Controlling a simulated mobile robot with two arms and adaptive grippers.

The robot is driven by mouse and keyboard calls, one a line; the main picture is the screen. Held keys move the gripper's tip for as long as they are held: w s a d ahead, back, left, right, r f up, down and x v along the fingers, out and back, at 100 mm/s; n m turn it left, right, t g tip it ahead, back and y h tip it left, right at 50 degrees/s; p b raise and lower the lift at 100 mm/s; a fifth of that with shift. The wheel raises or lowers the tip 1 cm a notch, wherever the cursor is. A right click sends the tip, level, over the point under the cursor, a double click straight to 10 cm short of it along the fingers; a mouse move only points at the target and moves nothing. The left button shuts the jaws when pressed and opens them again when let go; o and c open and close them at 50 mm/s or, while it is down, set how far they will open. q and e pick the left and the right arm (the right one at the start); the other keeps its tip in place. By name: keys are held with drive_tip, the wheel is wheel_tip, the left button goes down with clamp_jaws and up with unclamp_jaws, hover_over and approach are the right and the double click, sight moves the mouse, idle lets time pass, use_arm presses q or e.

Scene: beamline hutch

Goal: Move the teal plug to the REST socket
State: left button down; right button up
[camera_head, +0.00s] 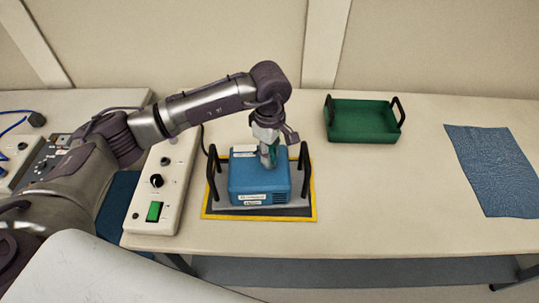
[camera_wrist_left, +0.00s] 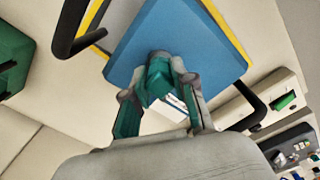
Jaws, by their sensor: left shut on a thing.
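My left gripper (camera_head: 268,157) is above the top of a blue box (camera_head: 258,180) that stands on a yellow-edged mat between two black handles. In the left wrist view the gripper (camera_wrist_left: 160,90) is shut on the teal plug (camera_wrist_left: 158,77), which is at the blue box's top face (camera_wrist_left: 180,45). I cannot tell whether the plug is seated in a socket or just above it. The fingers hide most of the plug in the head view. Labels show on the box front, but they are too small to read, so the REST socket cannot be made out.
A cream control panel (camera_head: 165,185) with a green switch and black knob stands left of the box. A green tray (camera_head: 362,122) with black handles is behind right. A blue cloth (camera_head: 492,170) lies at far right. The table between box and cloth is clear.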

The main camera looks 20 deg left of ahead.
use_arm(q)
drive_tip(key=shift+r, duration=0.1)
drive_tip(key=shift+r+p, duration=1.4)
drive_tip(key=shift+r, duration=2)
